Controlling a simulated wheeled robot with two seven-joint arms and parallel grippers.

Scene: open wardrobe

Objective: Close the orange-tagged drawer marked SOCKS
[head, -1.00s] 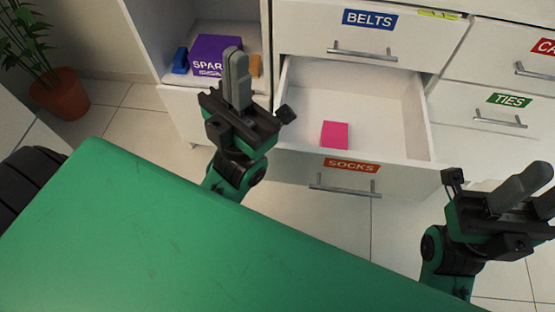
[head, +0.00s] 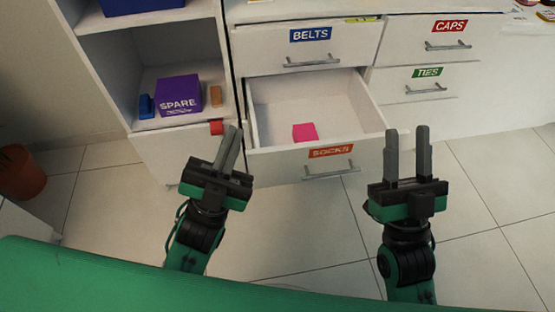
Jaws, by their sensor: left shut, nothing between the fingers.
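The SOCKS drawer (head: 290,172) with its orange tag (head: 331,151) is pulled out in the head view. It has a metal bar handle (head: 331,174) on its front and a pink block (head: 304,132) inside. My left gripper (head: 229,147) is shut and empty, just left of the drawer front. I cannot tell whether it touches the drawer. My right gripper (head: 407,145) is open and empty, with its fingers apart and pointing up the picture. It is to the right of the drawer's front corner.
The BELTS drawer (head: 340,54) above looks slightly open. The CAPS drawer (head: 475,37) and TIES drawer (head: 400,88) are on the right. A shelf on the left holds a purple SPARE box (head: 179,96) and small blue and orange blocks. Tiled floor (head: 300,235) in front is clear.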

